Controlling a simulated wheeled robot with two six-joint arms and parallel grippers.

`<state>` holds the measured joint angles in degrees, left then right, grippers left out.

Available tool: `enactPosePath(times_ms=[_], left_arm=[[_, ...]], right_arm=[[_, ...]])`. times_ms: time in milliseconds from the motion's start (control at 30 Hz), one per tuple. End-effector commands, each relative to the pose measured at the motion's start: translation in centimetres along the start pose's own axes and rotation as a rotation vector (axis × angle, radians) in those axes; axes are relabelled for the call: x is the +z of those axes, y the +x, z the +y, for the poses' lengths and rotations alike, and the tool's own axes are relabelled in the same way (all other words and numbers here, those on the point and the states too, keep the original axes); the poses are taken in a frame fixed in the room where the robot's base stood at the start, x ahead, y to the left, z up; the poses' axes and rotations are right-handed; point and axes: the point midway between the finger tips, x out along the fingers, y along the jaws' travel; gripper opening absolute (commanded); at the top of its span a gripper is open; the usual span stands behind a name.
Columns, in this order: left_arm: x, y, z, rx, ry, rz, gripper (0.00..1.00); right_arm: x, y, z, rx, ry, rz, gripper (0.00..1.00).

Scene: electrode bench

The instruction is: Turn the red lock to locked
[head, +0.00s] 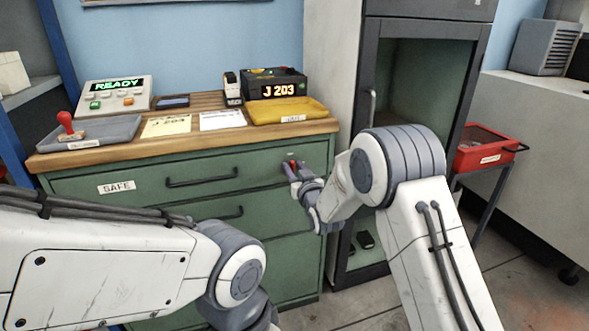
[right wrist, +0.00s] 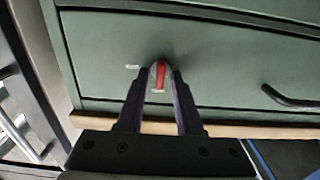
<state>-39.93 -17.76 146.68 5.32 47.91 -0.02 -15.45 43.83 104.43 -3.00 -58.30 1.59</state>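The red lock (right wrist: 160,76) is a small red bar on a round grey mount, set in the green drawer front. In the right wrist view it sits between my right fingertips (right wrist: 160,84), with a gap to the red bar on both sides. In the head view, a bit of the red lock (head: 292,162) shows at the upper right of the top drawer, partly hidden by my open right gripper (head: 294,172). A small pale label (right wrist: 132,67) is beside the lock in the wrist view; its text is unreadable. My left arm crosses the lower left; its gripper is out of view.
The green cabinet's top drawer is shut, with a dark handle (head: 202,180) and a SAFE label (head: 115,187). Its wooden top (head: 180,145) holds a grey tray (head: 92,134), a yellow tray (head: 287,112), papers and devices. A dark-framed cabinet stands close on the right.

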Motion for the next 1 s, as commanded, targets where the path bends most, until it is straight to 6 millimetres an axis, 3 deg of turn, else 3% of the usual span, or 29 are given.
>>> enactPosePath(times_ms=[33,67,100,1000], left_arm=[[0.0,0.0,0.0,0.0,0.0,0.0,0.5],[0.0,0.0,0.0,0.0,0.0,0.0,0.5],[0.0,0.0,0.0,0.0,0.0,0.0,0.5],[0.0,0.0,0.0,0.0,0.0,0.0,0.5]], right_arm=[[0.0,-0.01,0.0,0.0,0.0,0.0,0.12],[0.0,-0.01,0.0,0.0,0.0,0.0,0.0],[0.0,-0.02,0.0,0.0,0.0,0.0,0.0],[0.02,-0.04,0.02,0.0,0.0,0.0,0.0]])
